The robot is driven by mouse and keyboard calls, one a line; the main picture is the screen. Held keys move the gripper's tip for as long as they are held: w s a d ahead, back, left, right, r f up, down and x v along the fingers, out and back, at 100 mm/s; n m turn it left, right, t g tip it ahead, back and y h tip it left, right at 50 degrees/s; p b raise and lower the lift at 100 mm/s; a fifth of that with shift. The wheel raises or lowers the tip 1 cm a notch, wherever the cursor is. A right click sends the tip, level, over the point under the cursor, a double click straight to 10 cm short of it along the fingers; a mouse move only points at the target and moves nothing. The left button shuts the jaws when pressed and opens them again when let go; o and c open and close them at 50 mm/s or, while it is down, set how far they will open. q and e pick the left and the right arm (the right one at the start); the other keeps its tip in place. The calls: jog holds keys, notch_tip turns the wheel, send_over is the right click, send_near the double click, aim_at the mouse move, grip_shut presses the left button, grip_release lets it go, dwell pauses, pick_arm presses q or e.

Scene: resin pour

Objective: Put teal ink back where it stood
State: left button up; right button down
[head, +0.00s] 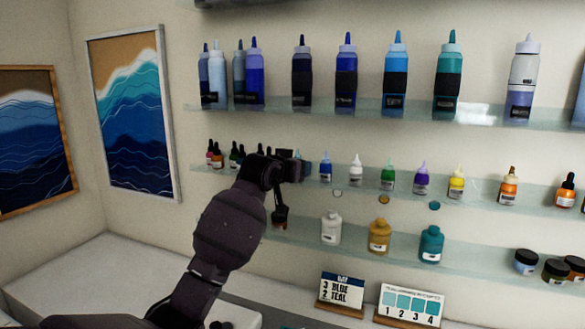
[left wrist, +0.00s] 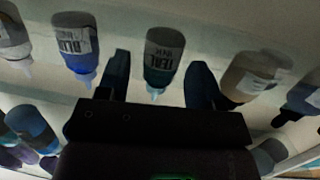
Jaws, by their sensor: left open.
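The teal ink (left wrist: 165,55), a small bottle with a dark teal lower part and a label reading TEAL INK, shows in the left wrist view with its nozzle toward the bottom of the picture. My left gripper (left wrist: 158,72) is open, with one finger on each side of the bottle. Gaps show between the bottle and both fingers. In the head view my left gripper (head: 290,168) is at the middle shelf and mostly hides the teal ink. My right gripper is not in view.
A blue ink bottle (left wrist: 76,45) stands beside one finger, and it also shows in the head view (head: 325,168). A brownish bottle (left wrist: 254,76) is close to the other finger. The middle glass shelf (head: 470,195) holds more small bottles. Cards (head: 341,291) stand below.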

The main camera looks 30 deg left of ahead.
pick_arm(q)
jog(key=shift+r, duration=0.2)
jog(key=b+v, duration=0.2)
jog(key=v, duration=1)
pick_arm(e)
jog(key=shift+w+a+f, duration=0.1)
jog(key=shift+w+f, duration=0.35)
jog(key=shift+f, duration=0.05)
pick_arm(q)
jog(key=shift+f, duration=0.2)
